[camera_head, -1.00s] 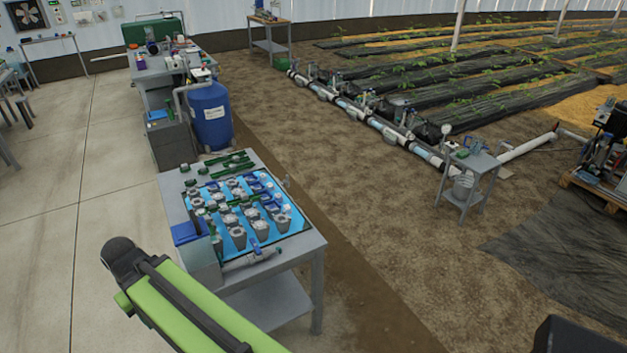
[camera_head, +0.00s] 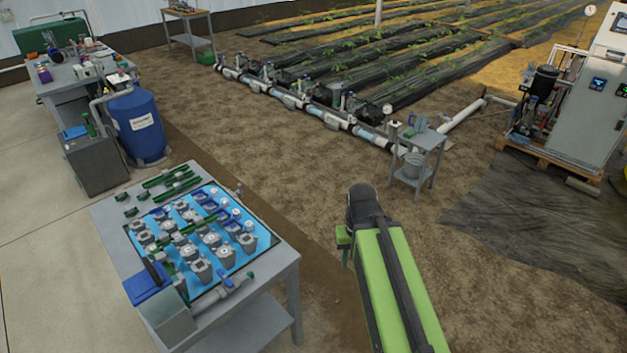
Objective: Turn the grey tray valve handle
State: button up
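A grey table (camera_head: 108,212) at the lower left bears a shallow blue tray (camera_head: 262,238). Several grey pot-like fittings with pale tops stand in the tray. A light grey pipe valve (camera_head: 232,289) lies along the table's front edge, with a small blue handle (camera_head: 226,280) on it. I cannot make out a separate grey handle at this size. My green and black arm reaches up from the bottom, right of the table and apart from it. My gripper does not show; only a dark joint and a short green part are seen at the arm's upper end.
A grey box (camera_head: 165,322) stands at the table's front left corner. Green fittings (camera_head: 170,182) lie behind the tray. A blue barrel (camera_head: 138,125) stands behind the table. A small grey stand (camera_head: 425,140) is beyond my arm. Bare soil lies between table and stand.

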aim_at(240, 191)
jog(key=z, duration=1.2)
jog(key=i, duration=3.45)
jog(key=u, duration=0.75)
jog(key=k, duration=0.15)
jog(key=u, duration=2.6)
jog(key=i, duration=0.95)
jog(key=u, duration=0.2)
jog(key=k, duration=0.3)
